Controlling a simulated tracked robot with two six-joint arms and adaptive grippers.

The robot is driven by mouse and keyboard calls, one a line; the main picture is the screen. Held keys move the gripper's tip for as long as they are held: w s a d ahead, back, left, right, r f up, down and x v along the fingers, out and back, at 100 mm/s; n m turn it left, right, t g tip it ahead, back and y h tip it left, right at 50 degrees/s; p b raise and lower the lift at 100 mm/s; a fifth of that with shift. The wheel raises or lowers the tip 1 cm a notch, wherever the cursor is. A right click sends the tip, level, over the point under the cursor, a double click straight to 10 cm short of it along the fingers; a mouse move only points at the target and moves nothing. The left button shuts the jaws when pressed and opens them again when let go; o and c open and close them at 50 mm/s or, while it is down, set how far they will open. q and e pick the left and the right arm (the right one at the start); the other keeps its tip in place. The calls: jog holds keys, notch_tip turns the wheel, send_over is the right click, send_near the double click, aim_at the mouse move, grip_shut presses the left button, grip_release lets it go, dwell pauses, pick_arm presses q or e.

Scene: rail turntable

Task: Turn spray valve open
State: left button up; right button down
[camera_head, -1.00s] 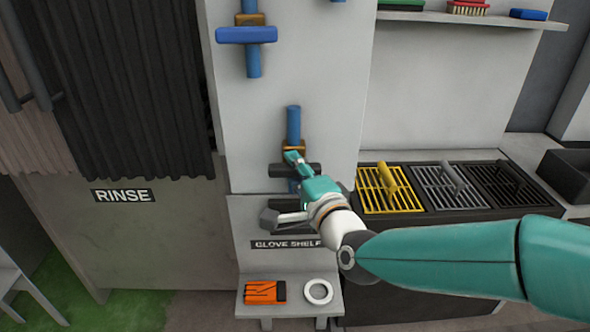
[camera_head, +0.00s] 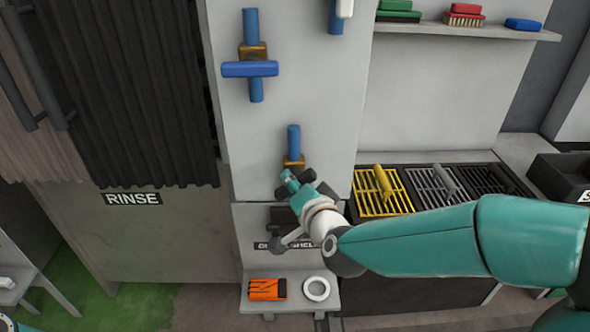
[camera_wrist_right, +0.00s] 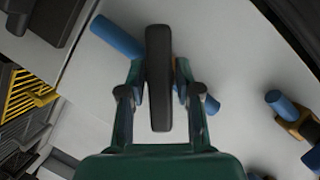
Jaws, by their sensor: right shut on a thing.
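The spray valve has a brass body (camera_head: 294,161) on a blue vertical pipe (camera_head: 294,139) fixed to the pale wall panel. Its black bar handle (camera_wrist_right: 158,80) lies between the fingers of my right gripper (camera_wrist_right: 158,88) in the right wrist view, with the gripper shut on it. In that view the blue pipe (camera_wrist_right: 117,36) runs slantwise behind the handle, which crosses it at an angle. In the head view my right gripper (camera_head: 291,179) is just below the brass body and covers much of the handle and lower pipe. My left gripper is not in view.
A second valve with a blue handle (camera_head: 250,69) is up and left. Below is a shelf (camera_head: 290,301) with orange gloves (camera_head: 267,289) and a white ring (camera_head: 316,289). Grates, one yellow (camera_head: 381,191), are at right; a dark curtain (camera_head: 140,95) hangs left.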

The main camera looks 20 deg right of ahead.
jog(key=n+g+h+p, duration=0.1)
jog(key=n+p, duration=0.2)
jog(key=p, duration=0.2)
jog(key=n+g+h+p, duration=0.1)
jog(key=n+h+p, duration=0.1)
jog(key=p, duration=0.3)
jog(key=shift+s+a+f+n, duration=0.1)
jog(key=shift+s+n, duration=0.05)
jog(key=shift+n, duration=0.25)
jog(key=shift+f+n+h+p, duration=0.2)
jog(key=shift+n+h+p, duration=0.5)
jog(key=shift+p, duration=0.4)
jog(key=c, duration=1.1)
grip_release()
jog(key=shift+o, duration=0.5)
jog(key=shift+r, duration=0.15)
